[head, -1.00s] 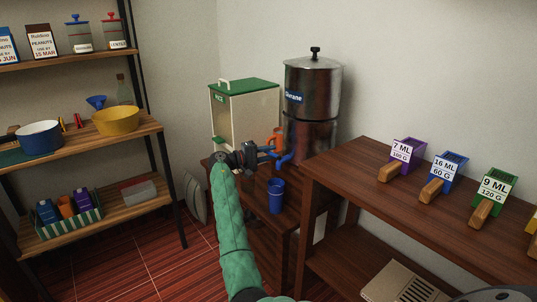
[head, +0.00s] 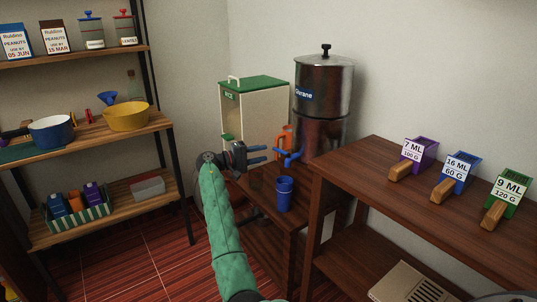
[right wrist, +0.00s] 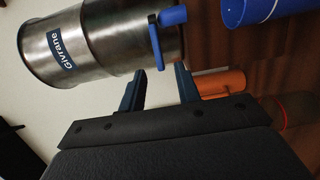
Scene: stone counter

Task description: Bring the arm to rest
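My right gripper (head: 262,154) is at the end of the green-sleeved arm, left of the metal dispenser (head: 320,92) and its blue tap (head: 290,158). Its two fingers are apart with nothing between them; the gap also shows in the right wrist view (right wrist: 160,90). A blue cup (head: 284,197) stands upright on the low wooden table, below and right of the gripper, not touching it. In the right wrist view the dispenser (right wrist: 95,45), the tap (right wrist: 160,38) and part of the blue cup (right wrist: 245,10) lie beyond the fingers. My left gripper is out of view.
A rice bin (head: 252,115) and an orange vessel (head: 285,140) stand beside the dispenser. A higher wooden counter (head: 375,192) with labelled scoops is on the right. A shelf unit (head: 105,143) with bowls is on the left. Open floor (head: 165,250) lies between.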

